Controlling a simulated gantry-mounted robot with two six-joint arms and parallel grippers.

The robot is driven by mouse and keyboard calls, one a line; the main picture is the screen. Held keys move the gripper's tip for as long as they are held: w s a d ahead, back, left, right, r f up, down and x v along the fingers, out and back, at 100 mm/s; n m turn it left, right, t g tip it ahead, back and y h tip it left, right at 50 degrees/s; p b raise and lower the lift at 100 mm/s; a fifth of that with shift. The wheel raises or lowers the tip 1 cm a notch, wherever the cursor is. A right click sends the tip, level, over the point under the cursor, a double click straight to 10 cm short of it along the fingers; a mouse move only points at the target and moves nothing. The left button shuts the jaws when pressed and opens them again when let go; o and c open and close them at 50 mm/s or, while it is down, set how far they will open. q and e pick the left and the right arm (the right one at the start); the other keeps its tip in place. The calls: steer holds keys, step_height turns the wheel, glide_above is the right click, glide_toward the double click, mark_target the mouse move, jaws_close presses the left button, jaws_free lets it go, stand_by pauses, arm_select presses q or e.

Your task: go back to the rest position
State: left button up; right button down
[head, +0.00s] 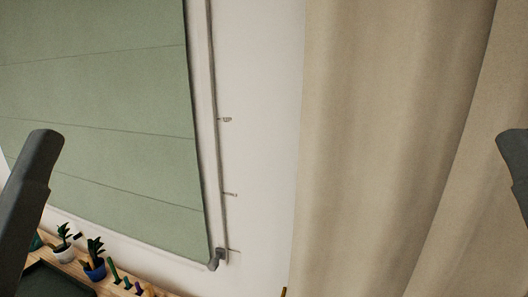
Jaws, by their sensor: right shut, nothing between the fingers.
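Dark grey parts of my two arms show in the head view, one at the left edge and one cut off by the right edge. My left gripper's fingers cannot be made out; only a dark arm part rises at the lower left.
A green blind (100,100) and a beige curtain (385,150) hang ahead, with white wall (262,130) between. A wooden surface (120,290) at lower left holds potted plants (95,265), small tools (115,273) and a dark tray (50,282).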

arm_select(q)
step_height(320, 180, up, 19)
steer(key=p, duration=1.5)
steer(key=shift+f, duration=0.15)
arm_select(e)
step_height(320, 180, up, 19)
